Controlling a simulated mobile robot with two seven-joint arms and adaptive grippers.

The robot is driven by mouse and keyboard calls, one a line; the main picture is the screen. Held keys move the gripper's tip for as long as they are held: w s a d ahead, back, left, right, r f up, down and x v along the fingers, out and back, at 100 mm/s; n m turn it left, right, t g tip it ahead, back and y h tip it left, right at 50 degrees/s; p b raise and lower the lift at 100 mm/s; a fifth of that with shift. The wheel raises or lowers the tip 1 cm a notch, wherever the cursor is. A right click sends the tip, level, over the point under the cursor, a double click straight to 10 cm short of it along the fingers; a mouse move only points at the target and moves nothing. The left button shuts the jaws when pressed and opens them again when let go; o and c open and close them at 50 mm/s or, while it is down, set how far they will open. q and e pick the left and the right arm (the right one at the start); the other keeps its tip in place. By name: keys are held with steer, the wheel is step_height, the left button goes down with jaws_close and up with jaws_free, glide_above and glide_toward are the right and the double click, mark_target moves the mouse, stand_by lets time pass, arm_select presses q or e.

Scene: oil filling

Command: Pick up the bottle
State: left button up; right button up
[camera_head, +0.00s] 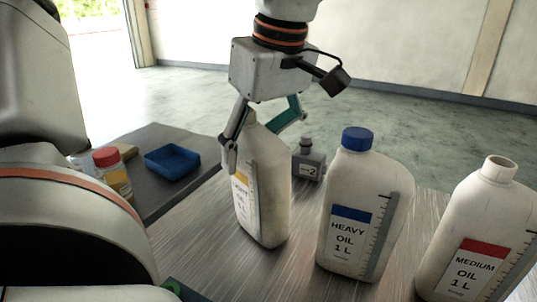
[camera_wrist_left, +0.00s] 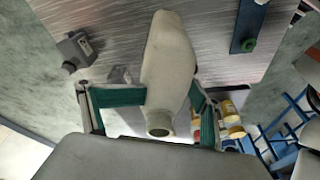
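A white oil bottle with a yellow label (camera_head: 241,196) stands upright, or nearly so, on the metal table. My left gripper (camera_head: 256,140) comes down over its top from above. One finger lies against each side of the upper bottle, and the gripper looks shut on it. In the left wrist view the bottle (camera_wrist_left: 167,60) sits between the green-padded fingers (camera_wrist_left: 170,98), its open neck towards the palm. I cannot tell whether its base touches the table. A blue-capped HEAVY OIL bottle (camera_head: 362,200) and an uncapped MEDIUM OIL bottle (camera_head: 478,235) stand to its right. My right gripper is not in view.
A small grey device (camera_head: 309,162) stands behind the bottles. On a dark table at the left are a blue tray (camera_head: 172,162) and a red-capped yellow container (camera_head: 111,172). The HEAVY OIL bottle is close to the gripped bottle's right.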

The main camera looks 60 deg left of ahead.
arm_select(q)
steer(key=x, duration=0.1)
steer(key=b+x, duration=0.1)
steer(key=x, duration=0.2)
steer(key=shift+w+d+f, duration=0.15)
steer(key=shift+w+f, duration=0.05)
steer(key=shift+f, duration=0.3)
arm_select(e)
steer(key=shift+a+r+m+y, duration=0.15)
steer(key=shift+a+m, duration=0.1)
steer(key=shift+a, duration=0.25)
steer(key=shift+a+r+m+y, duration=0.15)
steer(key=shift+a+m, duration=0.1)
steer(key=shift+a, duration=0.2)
arm_select(q)
steer(key=shift+b, duration=0.3)
steer(key=c, duration=1.3)
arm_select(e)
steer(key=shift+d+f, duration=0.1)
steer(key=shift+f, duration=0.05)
